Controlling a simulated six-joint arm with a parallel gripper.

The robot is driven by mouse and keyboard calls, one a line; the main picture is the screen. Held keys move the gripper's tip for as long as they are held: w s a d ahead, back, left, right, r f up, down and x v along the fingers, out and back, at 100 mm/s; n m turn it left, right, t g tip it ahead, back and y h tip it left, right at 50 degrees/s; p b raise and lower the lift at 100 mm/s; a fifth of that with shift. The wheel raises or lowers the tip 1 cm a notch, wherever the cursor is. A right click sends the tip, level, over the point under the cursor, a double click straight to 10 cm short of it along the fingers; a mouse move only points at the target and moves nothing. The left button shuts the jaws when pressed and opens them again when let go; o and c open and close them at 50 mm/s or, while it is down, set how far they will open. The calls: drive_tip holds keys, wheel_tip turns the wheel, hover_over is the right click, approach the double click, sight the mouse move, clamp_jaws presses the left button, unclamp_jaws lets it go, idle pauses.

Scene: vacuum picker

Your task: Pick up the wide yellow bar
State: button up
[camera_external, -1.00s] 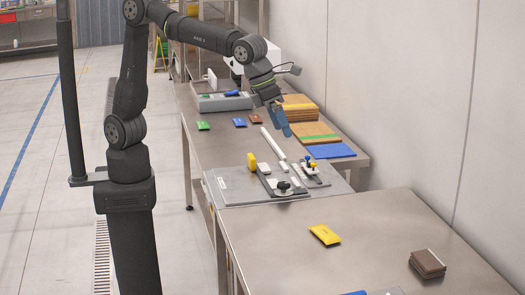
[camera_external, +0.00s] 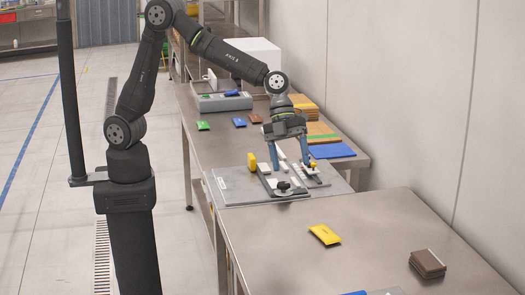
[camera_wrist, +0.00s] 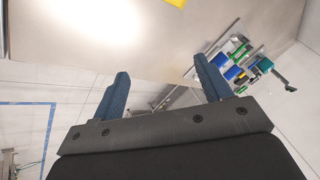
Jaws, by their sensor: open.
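A flat, wide yellow bar (camera_external: 324,235) lies alone on the near metal table in the external view. A yellow patch (camera_wrist: 175,2), likely this bar, is cut off by the top edge of the wrist view. A smaller yellow block (camera_external: 252,162) stands on the grey fixture board. My gripper (camera_external: 288,158) has two blue fingers spread wide with nothing held between them. In the external view it appears over the fixture board, beyond the near table and apart from the bar. The open fingers also show in the wrist view (camera_wrist: 162,72).
The grey fixture board (camera_external: 232,190) carries clamps and small parts. A brown stack (camera_external: 427,263) sits at the near table's right. A blue piece (camera_external: 354,293) is cut off at the bottom edge. Wooden boards (camera_external: 322,133) lie behind, near the wall. The table around the bar is clear.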

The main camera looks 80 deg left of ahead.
drive_tip(key=w+a+f+n+t+h, duration=0.1)
drive_tip(key=w+a+f+n+h, duration=0.2)
drive_tip(key=w+a+f+n, duration=0.5)
drive_tip(key=n, duration=0.2)
approach(325, 232)
drive_tip(key=shift+x, duration=3.8)
drive_tip(key=c, duration=1.1)
